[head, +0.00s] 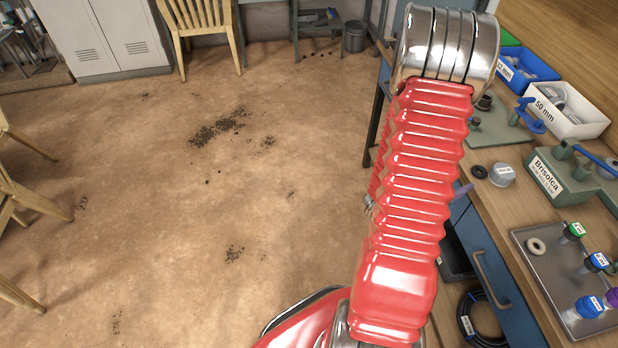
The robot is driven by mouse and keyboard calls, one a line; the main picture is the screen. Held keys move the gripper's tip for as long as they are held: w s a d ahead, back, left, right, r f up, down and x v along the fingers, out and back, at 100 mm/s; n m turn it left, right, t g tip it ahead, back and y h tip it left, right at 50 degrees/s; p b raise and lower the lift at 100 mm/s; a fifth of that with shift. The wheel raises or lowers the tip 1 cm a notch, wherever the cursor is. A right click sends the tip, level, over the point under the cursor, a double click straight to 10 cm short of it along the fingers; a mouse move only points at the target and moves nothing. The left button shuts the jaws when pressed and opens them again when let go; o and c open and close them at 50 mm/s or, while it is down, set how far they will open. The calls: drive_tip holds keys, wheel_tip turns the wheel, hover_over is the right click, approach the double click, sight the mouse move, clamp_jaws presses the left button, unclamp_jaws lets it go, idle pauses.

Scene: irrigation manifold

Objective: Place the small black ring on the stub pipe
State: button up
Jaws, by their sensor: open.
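A small black ring (479,171) lies flat on the wooden bench at the right, just left of a grey labelled cap (503,175). Short upright stubs (563,150) stand on the grey-green block marked Brisolca (552,182). Another short dark-topped stub (485,102) stands on a green plate farther back. I cannot tell which of these is the stub pipe. My red ribbed arm crosses the view in front of the bench's left edge. My gripper does not show; it may be hidden behind the arm.
A blue bin (520,72) and a white 50 mm bin (566,112) stand at the back. Blue-handled valves rise from the bench.

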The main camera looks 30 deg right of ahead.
drive_tip(key=w+a+r+n+t+y, duration=0.2)
drive_tip(key=w+a+t, duration=0.2)
drive_tip(key=w, duration=0.5)
drive_tip(key=w+a+r+n+t+y, duration=0.25)
drive_tip(key=w+a, duration=0.25)
drive_tip(key=w, duration=0.4)
drive_tip(key=w+a+r+n+t+y, duration=0.2)
drive_tip(key=w+a+r+y, duration=0.15)
drive_tip(key=a, duration=0.35)
drive_tip(key=w+a+r+n+t+y, duration=0.2)
drive_tip(key=w+a, duration=0.2)
drive_tip(key=a, duration=0.4)
drive_tip(key=s+a+r+n+y, duration=0.2)
drive_tip(key=a+r+n+y, duration=0.1)
drive_tip(key=a, duration=0.5)
drive_tip(key=s+a+r+n+y, duration=0.2)
drive_tip(key=a+r+n, duration=0.1)
drive_tip(key=a, duration=0.5)
drive_tip(key=s+a+r+n+g, duration=0.1)
drive_tip(key=s+a+n+g, duration=0.1)
drive_tip(key=s, duration=0.4)
drive_tip(key=s+a+r+n+g+y, duration=0.1)
drive_tip(key=s+a+r+n, duration=0.1)
drive_tip(key=s+a, duration=0.3)
drive_tip(key=shift+s+r+g, duration=0.25)
drive_tip(key=shift+s+g, duration=0.1)
drive_tip(key=shift+s, duration=0.75)
drive_tip(key=shift+o, duration=0.5)
drive_tip(key=shift+n, duration=0.25)
